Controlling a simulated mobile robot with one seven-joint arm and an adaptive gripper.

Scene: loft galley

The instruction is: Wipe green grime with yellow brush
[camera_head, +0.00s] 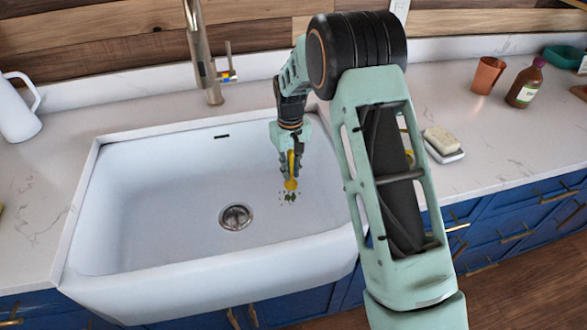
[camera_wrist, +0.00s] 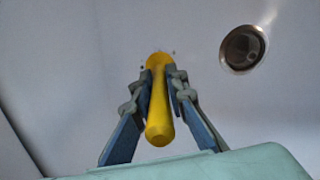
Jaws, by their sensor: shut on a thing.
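My gripper (camera_head: 292,162) is down inside the white sink (camera_head: 140,180), shut on the yellow brush (camera_head: 291,184). In the wrist view the brush handle (camera_wrist: 159,115) lies between the two fingers of my gripper (camera_wrist: 161,85), with its end toward the camera. The brush head points down at the sink floor; I cannot tell if it touches. The green grime (camera_head: 289,197) is a patch of small dark green specks on the sink floor, just below the brush head in the head view. In the wrist view the brush hides most of it, and only a few specks show.
The drain (camera_head: 236,217) is left of the grime. The faucet (camera_head: 206,60) stands behind the sink. A white pitcher (camera_head: 16,108) is at the left. A soap bar (camera_head: 441,140) on a dish, an orange cup (camera_head: 487,75) and a brown bottle (camera_head: 525,84) are on the right counter.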

